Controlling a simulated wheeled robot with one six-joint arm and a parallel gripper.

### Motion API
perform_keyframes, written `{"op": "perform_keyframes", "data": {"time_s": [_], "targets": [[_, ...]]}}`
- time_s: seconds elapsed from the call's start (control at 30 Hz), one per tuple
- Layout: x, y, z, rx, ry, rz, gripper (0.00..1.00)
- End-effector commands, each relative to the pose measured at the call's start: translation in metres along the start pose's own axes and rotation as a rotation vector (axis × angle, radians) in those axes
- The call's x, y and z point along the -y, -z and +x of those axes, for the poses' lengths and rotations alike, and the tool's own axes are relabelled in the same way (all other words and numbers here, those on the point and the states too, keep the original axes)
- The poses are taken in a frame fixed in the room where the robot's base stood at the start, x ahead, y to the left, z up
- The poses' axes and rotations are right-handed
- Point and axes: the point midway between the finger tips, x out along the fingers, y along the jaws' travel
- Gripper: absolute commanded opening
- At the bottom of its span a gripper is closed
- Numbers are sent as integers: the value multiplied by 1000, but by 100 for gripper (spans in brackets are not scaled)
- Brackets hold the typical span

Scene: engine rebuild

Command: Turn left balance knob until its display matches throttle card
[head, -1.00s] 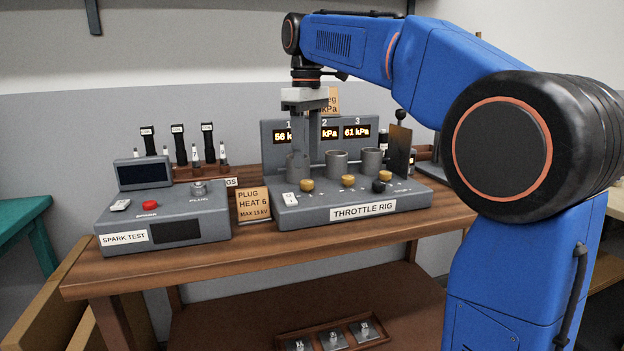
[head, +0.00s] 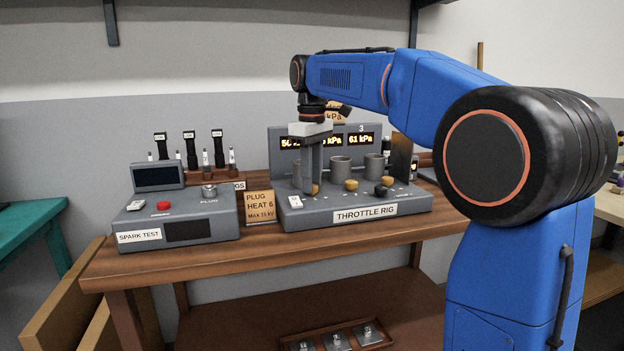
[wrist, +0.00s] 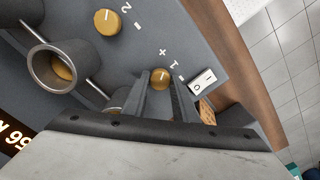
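The left balance knob, a small gold knob marked 1 (wrist: 160,77), sits at the front left of the grey throttle rig (head: 366,211). In the wrist view it lies at the fingertips of my gripper (wrist: 162,84), one finger on either side. The fingers are apart; I cannot tell whether they touch it. In the head view my gripper (head: 310,192) points down and partly hides the knob. The left display (head: 286,143) is partly covered; the wrist view shows 56 on it (wrist: 16,141). The throttle card (head: 334,116) behind the rig is mostly hidden, with only "kPa" readable.
The middle knob (head: 351,184) and a black knob (head: 381,190) lie to the right. Grey cylinders (head: 340,170) stand behind them. A white switch (wrist: 203,79) is close beside the left knob. The spark tester (head: 180,220) and plug card (head: 258,207) stand left.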

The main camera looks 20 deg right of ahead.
Motion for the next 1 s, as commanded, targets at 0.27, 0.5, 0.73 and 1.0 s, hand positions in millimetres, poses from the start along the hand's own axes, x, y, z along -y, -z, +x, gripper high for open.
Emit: {"op": "perform_keyframes", "data": {"time_s": [0.27,0.5,0.73,1.0], "targets": [[0,0,0,0,0,25,4],[0,0,-1,-1,-1,146,4],[0,0,-1,-1,-1,336,4],[0,0,-1,-2,-1,555,4]]}}
